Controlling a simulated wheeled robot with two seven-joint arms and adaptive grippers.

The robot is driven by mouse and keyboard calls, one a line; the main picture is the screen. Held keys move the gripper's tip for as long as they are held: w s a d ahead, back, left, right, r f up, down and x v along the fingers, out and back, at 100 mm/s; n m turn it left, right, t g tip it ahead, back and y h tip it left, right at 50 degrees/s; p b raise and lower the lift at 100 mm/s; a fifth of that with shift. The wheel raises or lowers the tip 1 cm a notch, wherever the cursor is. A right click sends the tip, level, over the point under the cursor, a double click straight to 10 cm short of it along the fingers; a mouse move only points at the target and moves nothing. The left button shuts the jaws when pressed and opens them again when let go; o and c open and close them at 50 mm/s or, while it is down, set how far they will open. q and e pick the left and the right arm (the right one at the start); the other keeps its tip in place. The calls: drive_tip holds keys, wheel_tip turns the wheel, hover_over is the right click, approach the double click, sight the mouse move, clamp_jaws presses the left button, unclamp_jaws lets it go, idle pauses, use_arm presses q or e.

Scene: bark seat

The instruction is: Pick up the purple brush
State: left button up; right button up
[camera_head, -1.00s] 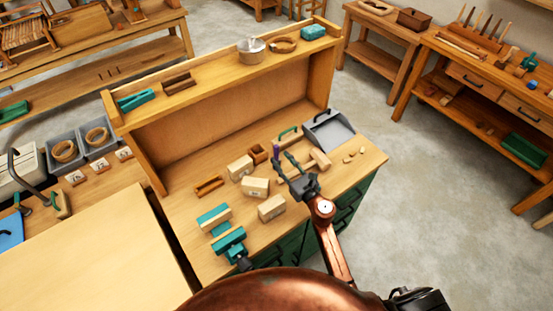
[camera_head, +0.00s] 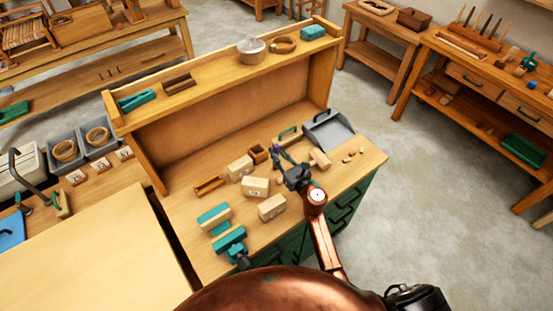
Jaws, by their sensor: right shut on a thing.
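The purple brush (camera_head: 275,152) is a small dark purple shape on the workbench, between a small brown box and the grey dustpan. My right gripper (camera_head: 281,157) reaches over the bench from the front and is shut on the brush. The fingers hide part of the brush, and I cannot tell whether it still touches the bench top. My left gripper is not in view.
The grey dustpan (camera_head: 328,129) and a wooden mallet (camera_head: 319,158) lie right of the gripper. Several pale wooden blocks (camera_head: 255,187) stand to its left, with a teal vise (camera_head: 229,241) at the front edge. A raised shelf (camera_head: 225,72) backs the bench.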

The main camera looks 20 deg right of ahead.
sight(278, 147)
clamp_jaws()
drive_tip(key=shift+r, duration=0.45)
wheel_tip(278, 147, up, 3)
drive_tip(key=shift+f+p, duration=0.1)
drive_tip(key=shift+p, duration=0.8)
drive_tip(key=s+a+r+p, duration=0.5)
drive_tip(key=s+r+p, duration=0.3)
drive_tip(key=s, duration=0.5)
drive_tip(key=shift+r, duration=0.7)
drive_tip(key=shift+s+f, duration=0.1)
